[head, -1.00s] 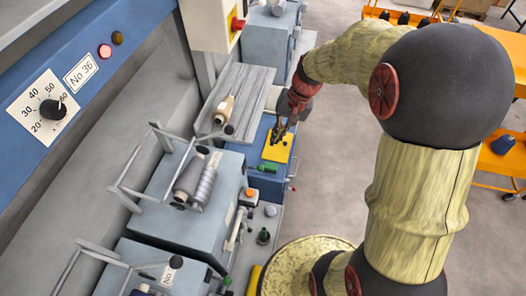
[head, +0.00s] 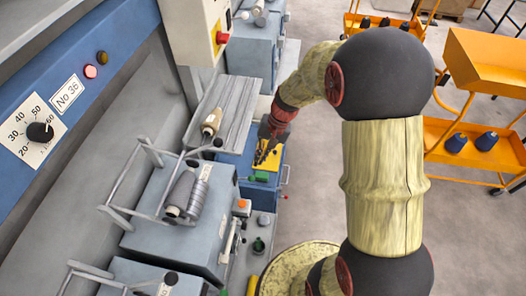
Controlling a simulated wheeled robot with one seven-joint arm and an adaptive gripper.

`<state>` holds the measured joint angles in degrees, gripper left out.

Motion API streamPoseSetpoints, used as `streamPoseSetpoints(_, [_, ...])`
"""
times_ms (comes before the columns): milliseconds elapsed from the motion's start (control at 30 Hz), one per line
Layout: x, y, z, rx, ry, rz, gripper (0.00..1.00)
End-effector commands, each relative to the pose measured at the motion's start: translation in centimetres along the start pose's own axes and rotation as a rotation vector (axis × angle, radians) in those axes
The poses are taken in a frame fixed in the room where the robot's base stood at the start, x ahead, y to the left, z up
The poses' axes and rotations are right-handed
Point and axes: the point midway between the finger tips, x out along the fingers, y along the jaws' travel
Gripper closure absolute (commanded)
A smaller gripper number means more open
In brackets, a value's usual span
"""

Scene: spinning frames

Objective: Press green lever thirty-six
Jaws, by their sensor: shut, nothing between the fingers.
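My gripper (head: 262,157) is shut and empty, pointing down over a yellow plate (head: 271,166) on a blue machine unit. Its fingers cover part of the plate; I cannot tell whether they touch it. A small green lever (head: 252,178) sits at the near edge of that plate, just below the fingertips in the picture. A second green knob (head: 258,244) stands on the grey ledge nearer me. The blue panel at left carries a "No 36" label (head: 67,92). I cannot read a number beside either green part.
A grey spindle box with a thread cone (head: 183,194) and a wire frame (head: 122,200) stands left of the ledge. Another cone (head: 211,121) lies on a slatted board. An orange cart (head: 450,128) with dark cones stands right, across clear floor.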

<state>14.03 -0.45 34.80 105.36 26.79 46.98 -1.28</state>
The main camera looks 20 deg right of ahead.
Motion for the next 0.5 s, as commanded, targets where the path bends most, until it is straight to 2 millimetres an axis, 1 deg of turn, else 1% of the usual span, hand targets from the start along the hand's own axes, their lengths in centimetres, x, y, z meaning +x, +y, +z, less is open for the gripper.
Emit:
streamPoseSetpoints(33, [1.2, 0.0, 0.1, 0.000, -0.003, 0.002, 1.00])
streamPoseSetpoints(233, [4.8, 0.0, 0.1, 0.000, -0.003, 0.001, 1.00])
streamPoseSetpoints(400, [6.8, 0.0, 0.0, -0.001, -0.001, 0.000, 1.00])
streamPoseSetpoints(500, [7.5, 0.0, 0.0, 0.000, 0.001, 0.000, 1.00])
